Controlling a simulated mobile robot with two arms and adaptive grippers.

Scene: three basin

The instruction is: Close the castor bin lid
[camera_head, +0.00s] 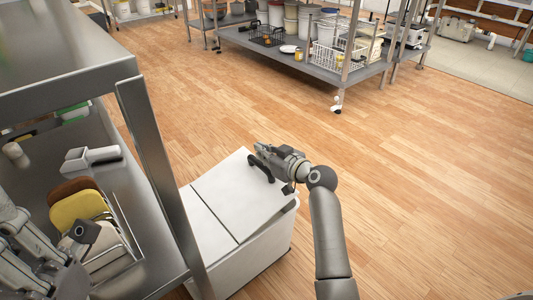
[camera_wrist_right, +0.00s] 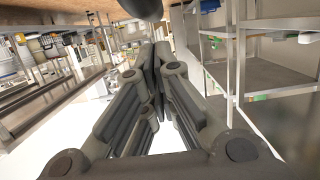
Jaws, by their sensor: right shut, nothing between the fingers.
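The castor bin (camera_head: 262,245) is a white box on the floor beside the steel table. Its white lid (camera_head: 225,185) has a seam across it and looks flat or nearly flat on top; I cannot tell if a small gap remains at the rim. My right gripper (camera_head: 262,168) is over the far right part of the lid, its dark fingers shut and empty. I cannot tell if they touch the lid. In the right wrist view the fingers (camera_wrist_right: 155,65) meet at their tips.
The steel table (camera_head: 70,60) stands close on the left, its leg (camera_head: 160,190) right against the bin's side in the picture. Open wooden floor (camera_head: 430,190) lies to the right. A loaded rack (camera_head: 300,55) stands behind.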

